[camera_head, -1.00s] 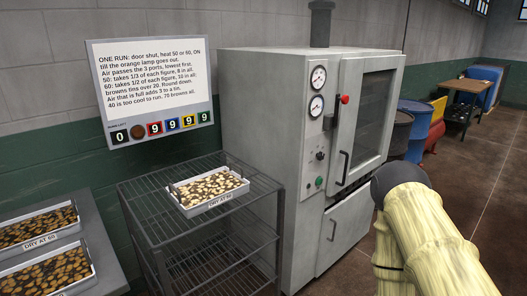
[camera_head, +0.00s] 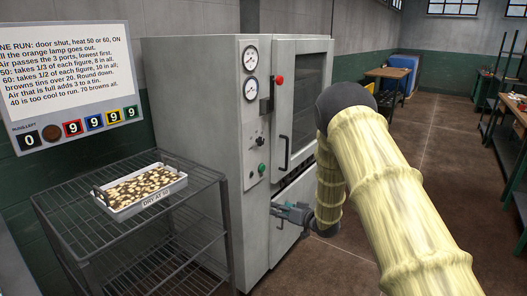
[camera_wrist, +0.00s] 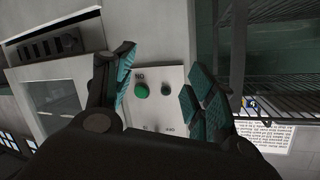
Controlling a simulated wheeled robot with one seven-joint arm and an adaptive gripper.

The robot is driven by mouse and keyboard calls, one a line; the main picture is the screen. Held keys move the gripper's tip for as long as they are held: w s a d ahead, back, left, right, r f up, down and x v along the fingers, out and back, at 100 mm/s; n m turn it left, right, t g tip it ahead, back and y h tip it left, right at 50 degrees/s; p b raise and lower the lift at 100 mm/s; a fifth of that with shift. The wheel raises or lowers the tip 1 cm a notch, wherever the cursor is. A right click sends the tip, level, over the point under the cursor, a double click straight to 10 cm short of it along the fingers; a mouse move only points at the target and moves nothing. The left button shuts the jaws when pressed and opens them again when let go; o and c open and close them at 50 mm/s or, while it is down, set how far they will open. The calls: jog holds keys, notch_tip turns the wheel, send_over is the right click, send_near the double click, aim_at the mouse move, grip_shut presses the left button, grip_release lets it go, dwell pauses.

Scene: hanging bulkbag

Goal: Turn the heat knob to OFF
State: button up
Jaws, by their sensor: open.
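The heat knob is most likely the small black knob (camera_head: 259,141) on the oven's front panel, above a green button (camera_head: 261,168); its setting is too small to read. My gripper (camera_head: 285,212) is in front of the oven, lower and to the right of the knob, and apart from it. Panel lettering shows upside down there; the knob itself is not clearly visible.
A wire rack (camera_head: 190,215) holding a tray (camera_head: 150,205) of browned pieces stands left. Open floor (camera_head: 440,150) lies right.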

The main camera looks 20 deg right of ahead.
jog(key=w+d+r+n+t+y+b, duration=0.1)
jog(key=w+r, duration=0.3)
jog(key=r, duration=0.2)
jog(key=w+d+r+n+y, duration=0.1)
jog(key=w+d+r+y, duration=0.15)
jog(key=r, duration=0.35)
jog(key=n+y+b, duration=0.1)
jog(key=n+y, duration=0.1)
send_near(262, 143)
jog(key=shift+g, duration=0.3)
jog(key=x, duration=0.9)
jog(key=shift+w+r, duration=0.2)
jog(key=shift+w, duration=0.1)
jog(key=c, duration=1)
